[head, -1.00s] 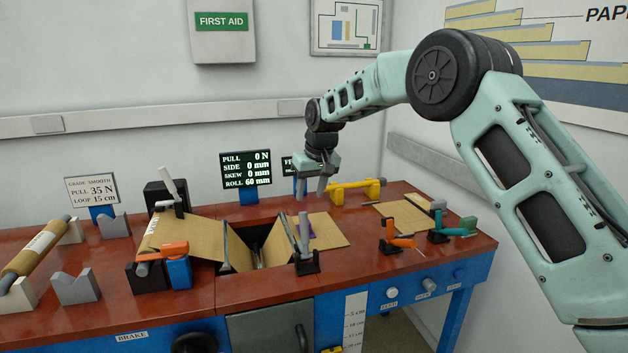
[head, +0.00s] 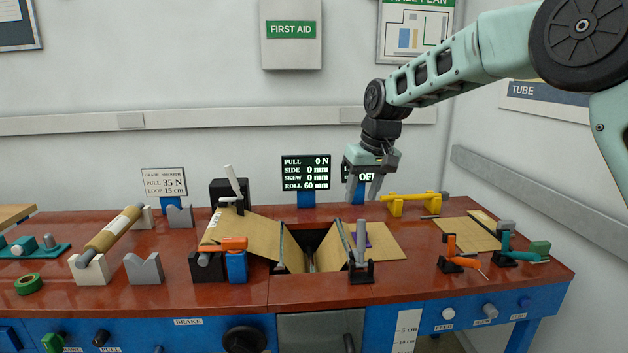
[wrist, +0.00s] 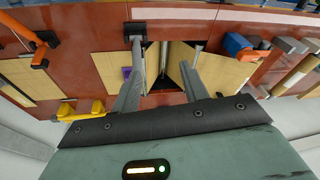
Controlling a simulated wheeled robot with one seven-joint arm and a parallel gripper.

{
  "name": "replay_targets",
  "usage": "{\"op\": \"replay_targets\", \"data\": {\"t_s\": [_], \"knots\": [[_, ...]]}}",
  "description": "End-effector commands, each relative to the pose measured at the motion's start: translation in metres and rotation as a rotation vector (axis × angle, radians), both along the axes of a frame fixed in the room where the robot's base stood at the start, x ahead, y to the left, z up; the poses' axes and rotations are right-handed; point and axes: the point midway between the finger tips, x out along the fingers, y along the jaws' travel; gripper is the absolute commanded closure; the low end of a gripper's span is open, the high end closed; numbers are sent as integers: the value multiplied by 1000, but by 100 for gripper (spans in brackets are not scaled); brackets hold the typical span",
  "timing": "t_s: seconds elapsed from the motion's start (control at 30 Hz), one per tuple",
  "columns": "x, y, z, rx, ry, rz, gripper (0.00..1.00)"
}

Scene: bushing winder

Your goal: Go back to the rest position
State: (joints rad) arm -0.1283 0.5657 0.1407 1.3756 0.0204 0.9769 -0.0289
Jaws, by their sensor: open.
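My gripper (head: 366,188) hangs from my raised arm over the back of the bench, in front of the dark display. Its two fingers are apart with nothing between them. In the wrist view my gripper (wrist: 160,75) also shows open fingers, with the dark slot of the bench and the brown sheet beyond them. The brown sheet (head: 252,236) runs from the roll stand at the left, dips into the slot (head: 309,245), and continues as a flat piece on the right. No rest mark shows.
A readout (head: 306,173) stands at the back, and a clamp post (head: 361,250) beside the slot. Air above the bench's left half is free.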

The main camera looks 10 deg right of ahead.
Motion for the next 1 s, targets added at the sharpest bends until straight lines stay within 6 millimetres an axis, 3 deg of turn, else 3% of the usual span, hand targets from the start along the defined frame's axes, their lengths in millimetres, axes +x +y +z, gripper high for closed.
{"op": "replay_targets", "data": {"t_s": [0.1,0.3,0.5,0.6,0.7,0.8,1.0], "knots": [[-72,42,-1,9,35,89,56],[-204,77,-17,-7,91,227,56],[-332,69,-45,-63,131,345,56],[-377,54,-59,-93,143,383,56],[-405,41,-70,-116,150,406,56],[-419,33,-75,-128,153,417,56],[-423,31,-77,-131,156,419,56]]}}
